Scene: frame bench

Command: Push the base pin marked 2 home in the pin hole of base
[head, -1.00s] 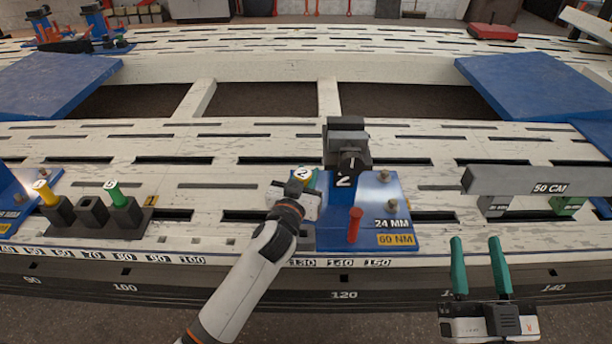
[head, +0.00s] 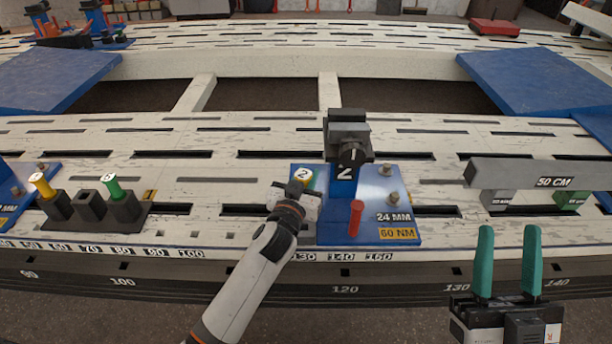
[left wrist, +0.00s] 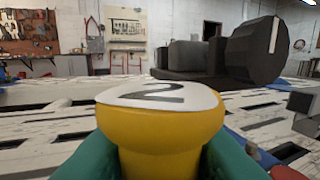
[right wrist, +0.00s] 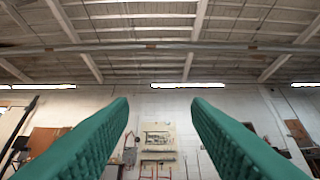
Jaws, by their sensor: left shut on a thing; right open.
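The base pin marked 2 (head: 304,176) has a yellow head with a white top. In the left wrist view its head (left wrist: 160,115) stands upright between the green fingers. My left gripper (head: 298,190) is shut on this pin at the left edge of the blue base (head: 385,205). The pin hole is hidden behind the gripper, so I cannot tell how deep the pin sits. The base carries a dark clamp with a knob (head: 353,156) and a red pin (head: 355,217). My right gripper (head: 508,262) is open and empty in front of the bench's front edge.
A dark pin holder (head: 92,210) with a yellow pin (head: 41,185) and a green pin (head: 114,188) stands at left. A grey 50 cm bar (head: 540,175) lies on blocks at right. The slotted white bench (head: 240,180) is clear between holder and base.

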